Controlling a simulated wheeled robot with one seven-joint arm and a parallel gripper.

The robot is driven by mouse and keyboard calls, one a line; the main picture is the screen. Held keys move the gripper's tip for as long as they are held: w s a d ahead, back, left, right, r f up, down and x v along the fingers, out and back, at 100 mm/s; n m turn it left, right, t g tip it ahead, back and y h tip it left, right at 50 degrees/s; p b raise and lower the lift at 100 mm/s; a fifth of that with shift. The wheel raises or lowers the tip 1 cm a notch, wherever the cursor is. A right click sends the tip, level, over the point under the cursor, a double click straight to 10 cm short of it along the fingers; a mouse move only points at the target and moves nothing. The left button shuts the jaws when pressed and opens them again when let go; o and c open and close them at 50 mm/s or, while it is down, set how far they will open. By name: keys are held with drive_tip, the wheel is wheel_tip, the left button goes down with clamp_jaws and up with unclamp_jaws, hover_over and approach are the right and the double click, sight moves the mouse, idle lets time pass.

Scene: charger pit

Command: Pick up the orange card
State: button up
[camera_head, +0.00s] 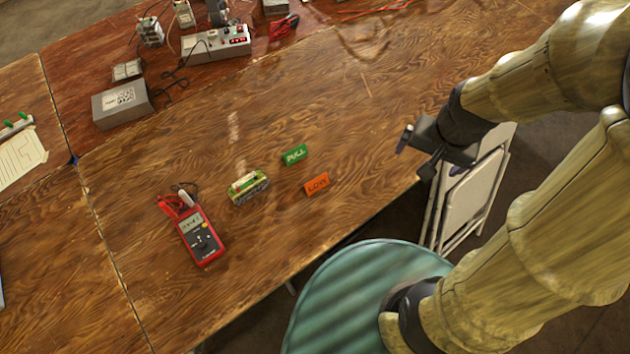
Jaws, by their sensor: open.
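The orange card (317,184), marked "LOW", is on the wooden table (150,170) near its front edge. A green card (295,155), marked "FULL", is just behind it and a little left. My gripper (412,150) is to the right of both cards, near the table's right front edge, apart from them. It is open, with nothing seen between its fingers.
A battery pack (248,187) and a red multimeter (199,235) with leads lie left of the cards. A grey box (122,104) and a power supply (216,43) stand farther back. A folding chair (470,195) is beyond the table edge. The table's middle right is clear.

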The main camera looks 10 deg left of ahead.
drive_tip(key=w+a+f+m+g+p, duration=0.1)
drive_tip(key=w+a+f+m, duration=0.2)
drive_tip(key=a+m, duration=0.3)
drive_tip(key=w+a+f+m+g, duration=0.1)
drive_tip(key=w+a+f+m, duration=0.15)
drive_tip(key=a+m, duration=0.35)
drive_tip(key=m, duration=1.2)
hover_over(316, 179)
wheel_tip(316, 179, down, 7)
drive_tip(key=shift+a+p, duration=0.2)
drive_tip(key=shift+p, duration=0.25)
drive_tip(key=shift+w, duration=0.1)
wheel_tip(316, 179, down, 12)
drive_tip(key=shift+f, duration=0.2)
wheel_tip(316, 179, down, 5)
drive_tip(key=shift+d+f+p, duration=0.1)
drive_tip(key=shift+d+p, duration=0.05)
drive_tip(key=shift+p, duration=0.35)
